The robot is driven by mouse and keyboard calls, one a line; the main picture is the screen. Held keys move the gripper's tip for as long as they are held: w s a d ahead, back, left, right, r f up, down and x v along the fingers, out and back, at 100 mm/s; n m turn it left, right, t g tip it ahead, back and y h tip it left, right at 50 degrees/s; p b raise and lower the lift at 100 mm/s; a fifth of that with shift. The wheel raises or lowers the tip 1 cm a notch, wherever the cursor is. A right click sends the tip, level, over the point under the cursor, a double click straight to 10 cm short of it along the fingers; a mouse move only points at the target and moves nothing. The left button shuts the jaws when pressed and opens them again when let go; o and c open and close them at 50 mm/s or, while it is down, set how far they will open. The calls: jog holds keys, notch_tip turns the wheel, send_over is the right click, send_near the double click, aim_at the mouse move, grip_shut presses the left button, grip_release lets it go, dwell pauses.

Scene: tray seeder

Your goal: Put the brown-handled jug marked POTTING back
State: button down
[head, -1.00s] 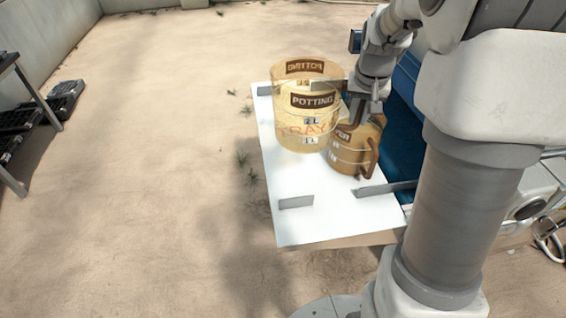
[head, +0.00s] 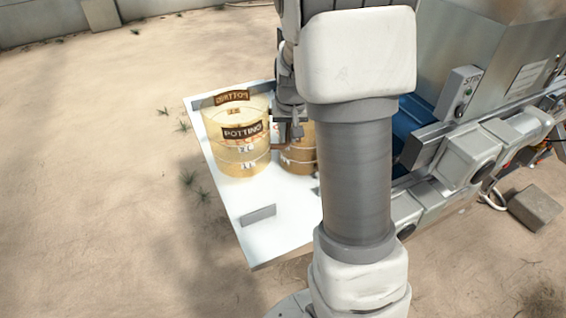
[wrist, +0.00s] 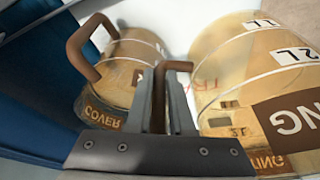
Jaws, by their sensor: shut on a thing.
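The jug marked POTTING (head: 238,156) is clear, amber-tinted and has level marks. It stands upright over the white board, on the left; I cannot tell whether its base touches the board. In the wrist view this jug (wrist: 240,75) fills the right side, and its brown handle (wrist: 180,66) is between my fingers. My gripper (wrist: 160,100) is shut on that handle; in the head view my gripper (head: 290,130) is partly hidden by my arm. A second jug marked COVER (wrist: 125,70), also brown-handled, is just right of it in the head view (head: 298,156), partly hidden.
The white board (head: 275,240) has low grey upright plates, one near its front left (head: 258,215). Red lettering shows on the board behind the jug. A blue surface and a grey machine (head: 470,90) stand to the right. Open sandy ground lies left.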

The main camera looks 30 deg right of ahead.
notch_tip(320, 180, down, 9)
jog(key=shift+r+b, duration=0.15)
jog(key=shift+b, duration=0.45)
jog(key=shift+f, duration=0.2)
jog(key=c, duration=0.8)
grip_release()
jog(key=shift+r, duration=0.1)
